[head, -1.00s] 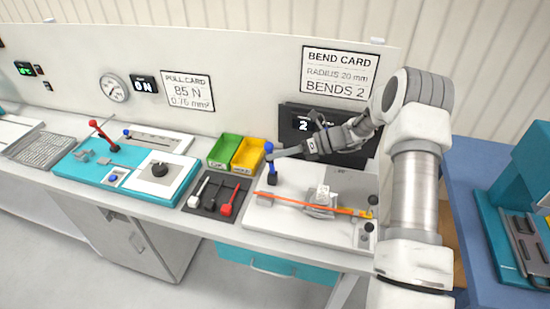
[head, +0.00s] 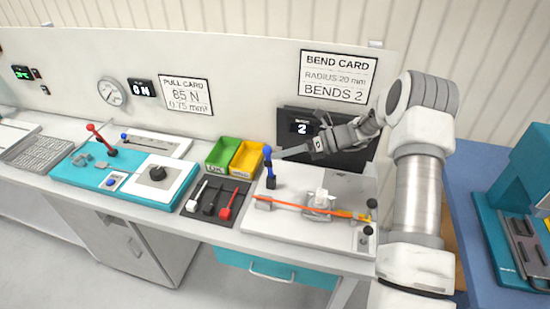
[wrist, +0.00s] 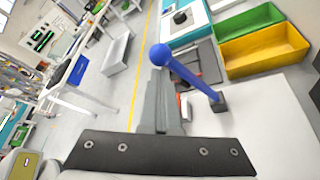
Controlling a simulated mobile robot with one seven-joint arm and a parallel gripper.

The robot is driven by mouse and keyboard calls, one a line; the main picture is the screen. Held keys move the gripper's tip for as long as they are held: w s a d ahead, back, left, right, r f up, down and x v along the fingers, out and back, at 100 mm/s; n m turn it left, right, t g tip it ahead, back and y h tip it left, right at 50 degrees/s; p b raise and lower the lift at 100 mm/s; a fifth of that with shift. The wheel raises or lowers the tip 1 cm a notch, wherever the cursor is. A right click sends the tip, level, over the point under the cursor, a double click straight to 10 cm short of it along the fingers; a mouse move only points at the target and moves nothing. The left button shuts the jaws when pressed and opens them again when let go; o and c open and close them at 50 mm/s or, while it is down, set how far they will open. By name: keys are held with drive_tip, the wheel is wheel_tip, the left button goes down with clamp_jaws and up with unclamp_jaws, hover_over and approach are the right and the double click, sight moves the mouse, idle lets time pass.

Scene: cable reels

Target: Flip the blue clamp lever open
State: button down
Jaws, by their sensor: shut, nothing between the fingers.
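The blue clamp lever (head: 269,166) stands nearly upright at the left end of the white bending plate (head: 282,228), with its round knob on top. In the wrist view the lever (wrist: 190,77) leans across the picture, knob close to the fingertips and dark foot at the right. My gripper (head: 284,156) is just right of the lever at about knob height, its fingers together and holding nothing. In the wrist view the closed fingers (wrist: 158,75) lie beside the knob; I cannot tell whether they touch it.
An orange cable (head: 300,208) runs across the plate past a grey fixture. A green bin (head: 224,151) and a yellow bin (head: 247,158) stand behind the lever. A dark tray (head: 213,202) with white, black and red handles lies left. A dark display (head: 303,127) stands behind my gripper.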

drive_tip(key=b+v, duration=0.2)
drive_tip(key=v, duration=1.3)
drive_tip(key=shift+d, duration=0.25)
drive_tip(key=s+a+r+n+h, duration=0.85)
drive_tip(key=s+r+n, duration=0.35)
drive_tip(key=s, duration=0.2)
drive_tip(key=s+r+n+t+h, duration=0.2)
drive_tip(key=s+n+t+h, duration=0.2)
drive_tip(key=s+n, duration=1)
drive_tip(key=shift+s+n+t+h, duration=0.3)
drive_tip(key=shift+s+h, duration=0.45)
drive_tip(key=shift+s, duration=1.4)
drive_tip(key=shift+d, duration=0.15)
